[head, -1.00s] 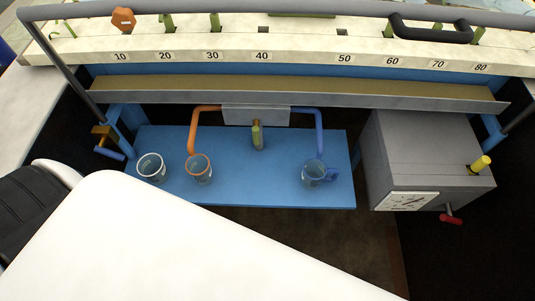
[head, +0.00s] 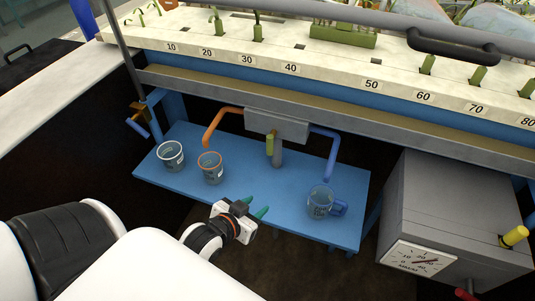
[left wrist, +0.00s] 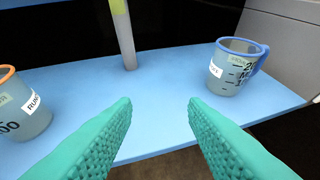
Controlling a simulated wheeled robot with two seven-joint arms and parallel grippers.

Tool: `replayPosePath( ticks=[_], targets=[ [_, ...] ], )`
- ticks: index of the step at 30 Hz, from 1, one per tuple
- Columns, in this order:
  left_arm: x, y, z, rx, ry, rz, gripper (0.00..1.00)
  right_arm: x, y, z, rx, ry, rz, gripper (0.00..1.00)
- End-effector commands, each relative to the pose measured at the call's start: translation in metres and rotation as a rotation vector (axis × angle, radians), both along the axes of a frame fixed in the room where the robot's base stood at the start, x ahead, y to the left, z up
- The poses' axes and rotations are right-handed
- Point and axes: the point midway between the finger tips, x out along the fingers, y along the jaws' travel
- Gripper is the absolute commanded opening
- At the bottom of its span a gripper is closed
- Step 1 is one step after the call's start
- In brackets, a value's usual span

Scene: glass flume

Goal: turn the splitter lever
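The splitter is a grey box (head: 277,126) under the trough, with an orange pipe (head: 219,118) on its left and a blue pipe (head: 332,150) on its right. Its lever (head: 269,145) has a yellow-green grip and hangs below the box, beside a grey post. In the left wrist view the yellow-green grip (left wrist: 119,8) shows at the top above a grey shaft, partly cut off. My left gripper (head: 257,208) is at the shelf's front edge, below and in front of the lever. Its teal fingers (left wrist: 160,130) are apart with nothing between them. My right gripper is out of view.
A blue shelf (head: 260,210) holds a white-rimmed cup (head: 171,156), an orange-rimmed cup (head: 210,168) and a blue-rimmed jug (head: 320,203). A grey cabinet with a dial (head: 419,258) stands at right. The shelf between the orange-rimmed cup and the jug is clear.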

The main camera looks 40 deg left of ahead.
Motion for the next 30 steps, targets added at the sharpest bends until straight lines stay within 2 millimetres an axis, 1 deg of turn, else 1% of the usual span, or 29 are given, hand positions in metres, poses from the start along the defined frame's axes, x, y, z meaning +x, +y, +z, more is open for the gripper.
replayPosePath(
  ticks=[6,12,15,19,23,30],
  targets=[
    [0.012,0.024,0.031,-0.007,-0.234,0.026,0.4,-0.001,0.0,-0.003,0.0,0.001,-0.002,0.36],
    [0.014,0.045,0.065,-0.009,-0.453,0.041,0.4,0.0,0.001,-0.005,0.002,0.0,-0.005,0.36],
    [0.014,0.05,0.074,-0.009,-0.506,0.043,0.4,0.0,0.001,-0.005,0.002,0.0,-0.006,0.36],
    [0.021,0.051,0.077,-0.009,-0.523,0.044,0.4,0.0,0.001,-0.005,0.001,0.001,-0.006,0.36],
    [0.041,0.051,0.078,-0.01,-0.524,0.043,0.4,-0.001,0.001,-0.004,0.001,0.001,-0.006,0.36],
    [0.091,0.053,0.077,-0.009,-0.522,0.043,0.4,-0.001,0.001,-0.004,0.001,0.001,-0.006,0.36]
  ],
)
